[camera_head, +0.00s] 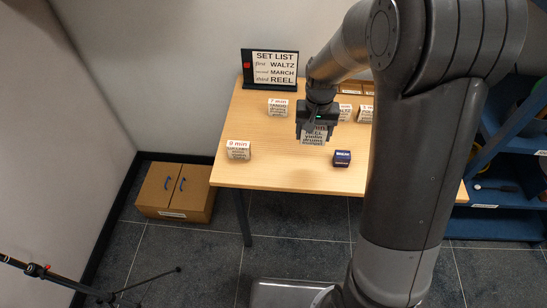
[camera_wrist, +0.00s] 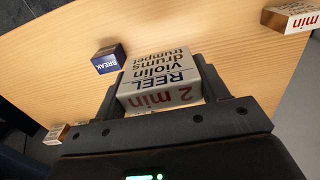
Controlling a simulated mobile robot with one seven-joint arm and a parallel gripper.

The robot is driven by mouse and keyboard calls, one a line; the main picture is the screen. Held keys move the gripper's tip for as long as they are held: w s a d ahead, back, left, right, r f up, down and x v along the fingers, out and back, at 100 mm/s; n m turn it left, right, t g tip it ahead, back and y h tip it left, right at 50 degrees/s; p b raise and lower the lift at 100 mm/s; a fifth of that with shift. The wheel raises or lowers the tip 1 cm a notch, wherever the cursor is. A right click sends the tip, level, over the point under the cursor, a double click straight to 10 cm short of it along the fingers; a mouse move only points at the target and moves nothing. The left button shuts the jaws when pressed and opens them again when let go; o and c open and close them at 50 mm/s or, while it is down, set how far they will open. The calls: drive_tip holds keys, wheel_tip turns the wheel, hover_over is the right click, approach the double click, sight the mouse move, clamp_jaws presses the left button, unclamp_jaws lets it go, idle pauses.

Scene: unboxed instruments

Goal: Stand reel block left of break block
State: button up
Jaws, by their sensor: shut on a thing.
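My gripper (camera_head: 317,116) is shut on the reel block (camera_head: 314,135), a white block with printed text. In the wrist view my gripper (camera_wrist: 160,92) has one finger on each side of the reel block (camera_wrist: 158,78), whose face reads REEL, violin, drums, trumpet, 2 min. The small dark blue break block (camera_head: 342,158) stands on the table near the front edge, to the right of the reel block and apart from it. It also shows in the wrist view (camera_wrist: 108,60). I cannot tell how far the reel block is above the table.
A set list sign (camera_head: 272,68) stands at the table's (camera_head: 285,173) back left. White blocks stand at the left front (camera_head: 238,150), behind (camera_head: 278,108) and right of my gripper (camera_head: 365,114). Bare wood lies between the left front block and the reel block.

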drive_tip(key=shift+s+a+f, duration=0.15)
drive_tip(key=shift+s+a, duration=0.2)
drive_tip(key=a+f, duration=0.2)
drive_tip(key=a, duration=0.1)
drive_tip(key=w+a+f, duration=0.1)
drive_tip(key=a+f, duration=0.1)
drive_tip(key=a, duration=0.2)
drive_tip(key=w+a+f, duration=0.1)
drive_tip(key=a+f, duration=0.1)
drive_tip(key=a, duration=0.2)
drive_tip(key=shift+f, duration=2.4)
drive_tip(key=o, duration=1)
drive_tip(key=shift+f, duration=0.15)
wheel_tip(320, 180, up, 13)
drive_tip(key=shift+f, duration=0.2)
